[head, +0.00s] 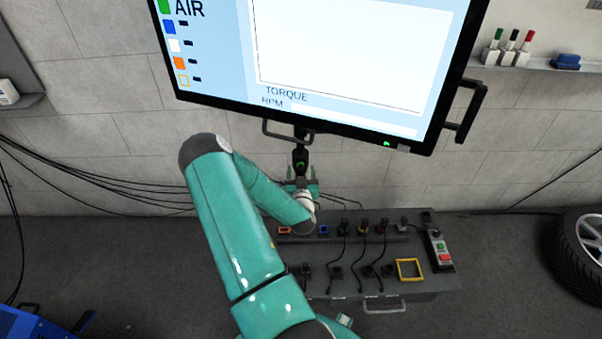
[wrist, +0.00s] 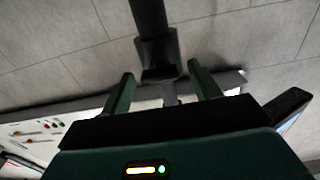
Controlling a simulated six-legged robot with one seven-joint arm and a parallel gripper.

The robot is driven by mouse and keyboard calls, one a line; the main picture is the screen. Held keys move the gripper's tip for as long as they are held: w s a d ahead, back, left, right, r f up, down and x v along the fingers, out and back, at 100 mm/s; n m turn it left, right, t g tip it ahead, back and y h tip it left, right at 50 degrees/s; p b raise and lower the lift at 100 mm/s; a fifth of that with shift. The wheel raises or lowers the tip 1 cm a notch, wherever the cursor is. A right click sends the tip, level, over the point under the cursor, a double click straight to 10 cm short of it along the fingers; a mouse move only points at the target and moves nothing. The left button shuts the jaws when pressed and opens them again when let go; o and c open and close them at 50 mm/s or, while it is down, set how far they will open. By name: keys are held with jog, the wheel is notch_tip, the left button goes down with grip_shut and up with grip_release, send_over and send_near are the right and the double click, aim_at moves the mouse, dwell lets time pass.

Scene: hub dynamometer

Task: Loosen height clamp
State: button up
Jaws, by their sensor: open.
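The height clamp (wrist: 158,73) appears to be the dark block on the black post (wrist: 150,20) in the wrist view. It lies ahead of my gripper (wrist: 160,72), between the lines of its two green fingers. The fingers are spread apart with nothing held between them. I cannot tell whether they touch the block. In the head view my gripper (head: 301,184) is at the black post (head: 300,154) under the monitor. The clamp is too small and partly hidden there to make out clearly.
A large monitor (head: 330,60) with a side handle (head: 472,108) hangs above the post. A grey console (head: 385,285) with plugs, cables, a yellow frame (head: 409,269) and a button box (head: 440,250) stands below. A tyre (head: 580,250) is at right. Cables run along the wall at left.

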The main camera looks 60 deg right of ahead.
jog(key=shift+c, duration=0.2)
jog(key=c, duration=0.9)
jog(key=shift+c, duration=0.2)
jog(key=n, duration=0.4)
jog(key=shift+a+n, duration=0.1)
jog(key=shift+n, duration=0.2)
jog(key=n, duration=0.4)
jog(key=shift+w+n, duration=0.1)
jog(key=shift+n, duration=0.2)
jog(key=shift+f+n, duration=0.1)
jog(key=shift+n, duration=4.2)
